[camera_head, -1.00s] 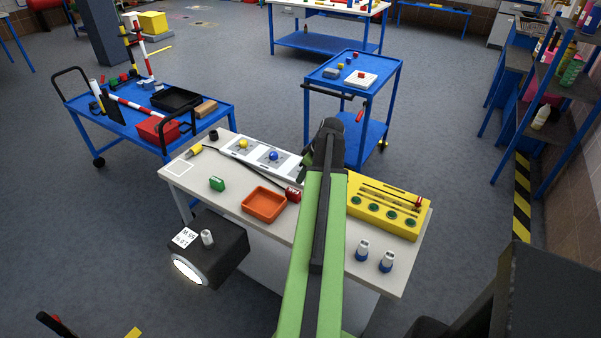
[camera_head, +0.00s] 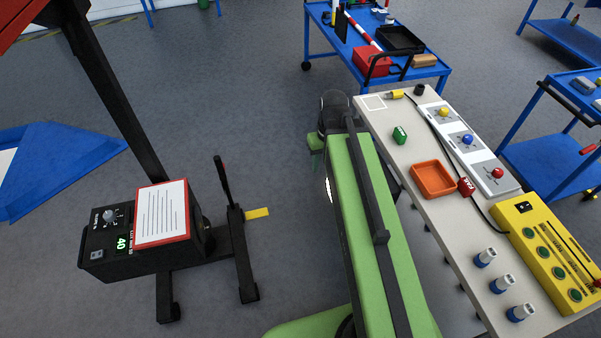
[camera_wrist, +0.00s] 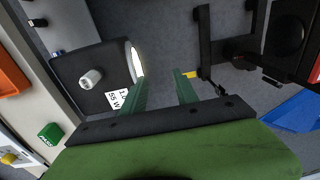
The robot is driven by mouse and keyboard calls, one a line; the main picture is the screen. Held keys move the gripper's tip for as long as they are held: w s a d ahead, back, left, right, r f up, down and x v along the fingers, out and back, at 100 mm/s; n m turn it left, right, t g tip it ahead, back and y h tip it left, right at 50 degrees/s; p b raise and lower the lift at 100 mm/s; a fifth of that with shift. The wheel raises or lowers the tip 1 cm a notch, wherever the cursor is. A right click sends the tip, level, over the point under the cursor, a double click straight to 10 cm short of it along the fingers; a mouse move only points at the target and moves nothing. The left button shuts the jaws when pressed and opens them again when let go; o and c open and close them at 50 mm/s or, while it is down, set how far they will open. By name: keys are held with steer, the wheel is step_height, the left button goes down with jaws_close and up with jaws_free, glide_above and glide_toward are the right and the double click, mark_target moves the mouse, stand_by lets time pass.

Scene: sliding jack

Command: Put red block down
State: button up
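The red block (camera_head: 466,187) rests on the pale table (camera_head: 411,152), close by the right edge of the orange tray (camera_head: 447,179). The orange tray (camera_wrist: 10,82) shows at that view's left edge. In the head view my arm hides the fingers.
A black lamp box (camera_wrist: 85,65) with a bright round face is just left of my fingers. A green block (camera_head: 399,135), a yellow button box (camera_head: 552,247) and several blue-white plugs (camera_head: 486,257) stand on the table. A black stand with a power unit (camera_head: 150,235) is at left.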

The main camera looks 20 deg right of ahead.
steer(key=shift+o, duration=0.2)
steer(key=s+a, duration=0.1)
steer(key=a, duration=0.8)
steer(key=shift+s+h, duration=0.3)
steer(key=shift+s, duration=0.05)
steer(key=shift+d, duration=0.1)
